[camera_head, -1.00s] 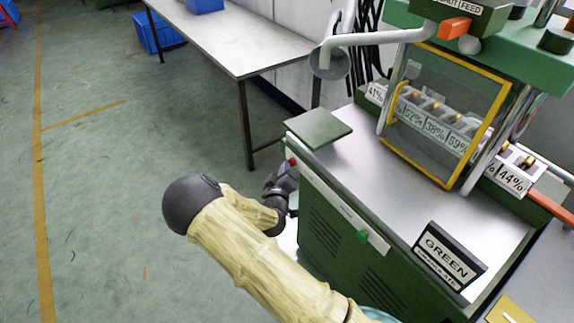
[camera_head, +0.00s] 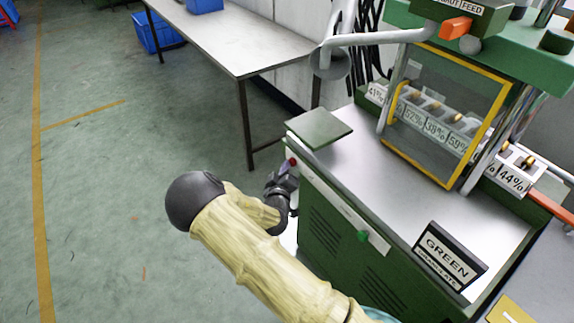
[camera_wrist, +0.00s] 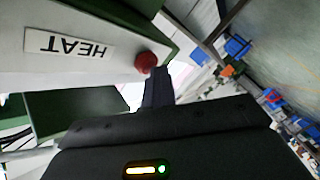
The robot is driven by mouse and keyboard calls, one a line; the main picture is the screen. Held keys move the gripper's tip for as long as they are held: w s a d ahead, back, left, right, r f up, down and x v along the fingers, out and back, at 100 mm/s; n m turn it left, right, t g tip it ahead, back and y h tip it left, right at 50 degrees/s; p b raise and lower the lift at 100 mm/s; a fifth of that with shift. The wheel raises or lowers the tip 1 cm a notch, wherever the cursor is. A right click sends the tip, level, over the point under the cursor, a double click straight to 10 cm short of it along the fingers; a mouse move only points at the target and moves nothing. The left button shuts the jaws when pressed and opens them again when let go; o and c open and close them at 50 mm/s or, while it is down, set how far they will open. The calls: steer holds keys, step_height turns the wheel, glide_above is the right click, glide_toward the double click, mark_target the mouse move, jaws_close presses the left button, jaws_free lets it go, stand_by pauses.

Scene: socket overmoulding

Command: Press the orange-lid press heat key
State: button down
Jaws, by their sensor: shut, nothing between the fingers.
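A round red key (camera_head: 292,161) sits at the left front corner of the green machine, on a pale front strip. In the wrist view the red key (camera_wrist: 146,61) is beside a label (camera_wrist: 70,46) that reads HEAT, upside down. My gripper (camera_head: 288,172) is shut and empty, with its tip close to the key. In the wrist view its dark fingers (camera_wrist: 158,82) end just below and right of the key. I cannot tell whether they touch it.
The machine (camera_head: 340,235) carries a green key (camera_head: 362,236) on its front, a GREEN sign (camera_head: 448,257), a yellow-framed guard (camera_head: 445,115) and a green plate (camera_head: 319,128). A table (camera_head: 235,45) stands behind. The floor at left is clear.

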steer(key=shift+d+r, duration=0.1)
steer(key=shift+d, duration=0.55)
steer(key=s+a, duration=0.3)
steer(key=a, duration=0.2)
steer(key=shift+s+a, duration=0.2)
steer(key=shift+a, duration=0.1)
